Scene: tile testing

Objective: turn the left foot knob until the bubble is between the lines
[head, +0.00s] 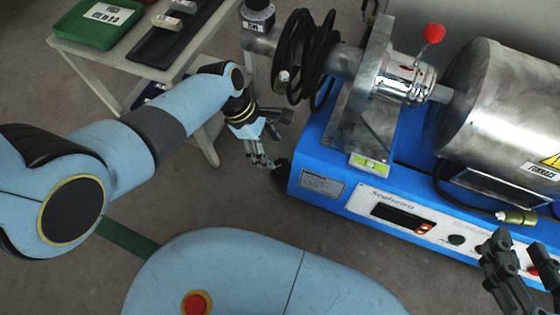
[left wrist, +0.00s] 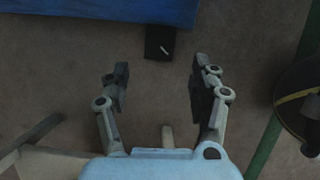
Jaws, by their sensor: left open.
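The left foot knob (head: 281,171) is a small black piece at the lower left corner of the blue machine (head: 322,184). In the left wrist view the knob (left wrist: 158,43) is dark with a short white mark, beside the blue edge. My left gripper (head: 276,140) is open and empty, just left of the knob. In the left wrist view its fingers (left wrist: 158,84) point toward the knob, which lies beyond the tips, between their lines. The level vial (head: 369,165) is yellow-green on the machine's ledge; its bubble is too small to place. My right gripper (head: 503,262) is at the lower right.
A silver furnace drum (head: 497,100), a red-knobbed lever (head: 433,34) and coiled black hose (head: 296,60) top the machine. A side table (head: 128,68) with a green tray (head: 98,28) stands at upper left. Grey floor is clear around the left gripper.

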